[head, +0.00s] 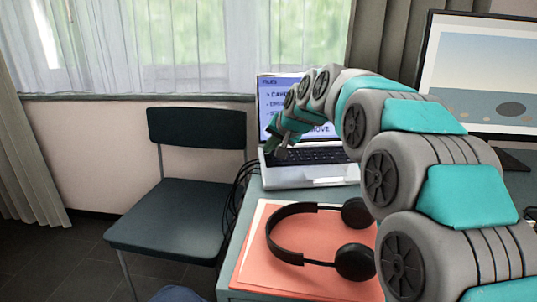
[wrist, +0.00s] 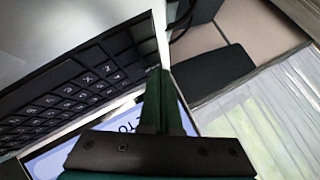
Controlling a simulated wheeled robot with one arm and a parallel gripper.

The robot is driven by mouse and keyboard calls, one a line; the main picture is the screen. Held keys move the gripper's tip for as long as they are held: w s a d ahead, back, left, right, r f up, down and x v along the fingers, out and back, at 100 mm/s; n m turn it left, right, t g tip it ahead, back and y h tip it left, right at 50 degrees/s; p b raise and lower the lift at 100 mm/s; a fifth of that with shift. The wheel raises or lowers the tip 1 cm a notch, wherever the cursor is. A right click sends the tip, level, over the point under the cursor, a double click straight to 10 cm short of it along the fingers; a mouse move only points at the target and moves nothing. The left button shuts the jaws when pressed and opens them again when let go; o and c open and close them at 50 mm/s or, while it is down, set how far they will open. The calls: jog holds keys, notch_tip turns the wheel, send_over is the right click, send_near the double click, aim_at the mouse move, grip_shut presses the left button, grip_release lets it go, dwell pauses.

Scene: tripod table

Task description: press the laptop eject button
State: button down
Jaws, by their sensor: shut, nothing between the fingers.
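The open laptop (head: 290,178) stands at the back left of the desk in the head view. Its lit screen (head: 270,88) shows text, partly hidden by my arm. My gripper (head: 281,152) is shut and empty, pointing down over the left end of the keyboard. In the wrist view the shut dark green fingers (wrist: 165,76) reach the corner end of the keyboard (wrist: 72,95); the screen shows partly behind them. I cannot tell whether the tips touch the laptop. I cannot make out an eject button.
Black headphones (head: 300,208) lie on orange folders (head: 258,270) in front of the laptop. A monitor (head: 480,75) stands at the right. A dark chair (head: 170,215) stands left of the desk, with black cables (head: 236,190) between. My arm covers the right side of the desk.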

jog(key=shift+r+p, duration=0.35)
jog(key=shift+r, duration=0.4)
jog(key=shift+r+p, duration=1.3)
jog(key=shift+r, duration=1.2)
